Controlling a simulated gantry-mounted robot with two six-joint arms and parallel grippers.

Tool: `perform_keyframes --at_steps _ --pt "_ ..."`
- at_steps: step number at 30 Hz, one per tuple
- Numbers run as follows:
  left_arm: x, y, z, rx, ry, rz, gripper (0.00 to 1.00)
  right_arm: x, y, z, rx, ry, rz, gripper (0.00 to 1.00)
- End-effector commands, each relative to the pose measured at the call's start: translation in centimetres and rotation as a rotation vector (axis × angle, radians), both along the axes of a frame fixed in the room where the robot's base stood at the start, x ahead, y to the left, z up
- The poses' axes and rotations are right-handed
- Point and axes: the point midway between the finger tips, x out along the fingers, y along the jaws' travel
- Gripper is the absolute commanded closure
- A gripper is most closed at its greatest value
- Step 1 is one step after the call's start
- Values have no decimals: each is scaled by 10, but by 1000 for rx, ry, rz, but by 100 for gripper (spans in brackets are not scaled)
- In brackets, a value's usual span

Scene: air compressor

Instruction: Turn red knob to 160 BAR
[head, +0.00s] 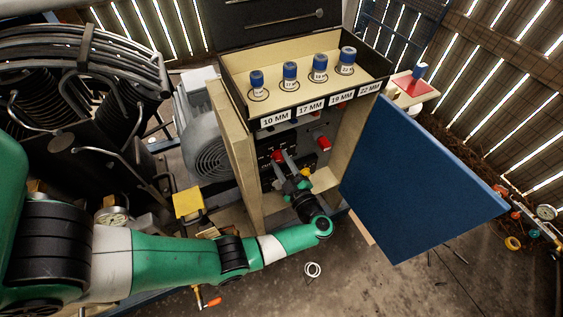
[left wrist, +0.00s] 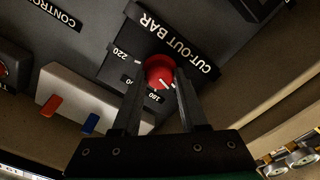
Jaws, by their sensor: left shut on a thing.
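The red knob (left wrist: 158,68) sits on the dark panel below a label reading CUT-OUT BAR (left wrist: 178,42). It also shows inside the open cabinet in the head view (head: 277,156). My left gripper (left wrist: 158,82) has one finger on each side of the knob and is shut on it. A white pointer line on the knob points to the lower right in the left wrist view. A printed 220 (left wrist: 121,53) is left of the knob. Other dial numbers below it are partly hidden by the fingers and hard to read. My right gripper is not in view.
The blue cabinet door (head: 415,185) stands open to the right of my left gripper. A tray with several blue-topped sockets (head: 318,75) sits above the panel. A white block with red and blue switches (left wrist: 70,100) is beside the knob. Another red part (head: 322,143) is to its right.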

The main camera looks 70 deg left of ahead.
Motion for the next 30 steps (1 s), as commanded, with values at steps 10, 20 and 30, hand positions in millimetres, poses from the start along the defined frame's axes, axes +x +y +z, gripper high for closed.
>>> perform_keyframes --at_steps 10,20,30 --pt "0 0 0 0 -8 0 100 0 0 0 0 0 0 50" --pt "0 0 0 0 -6 0 28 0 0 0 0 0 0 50" --pt "2 -16 1 -1 -4 -3 28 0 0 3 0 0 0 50"
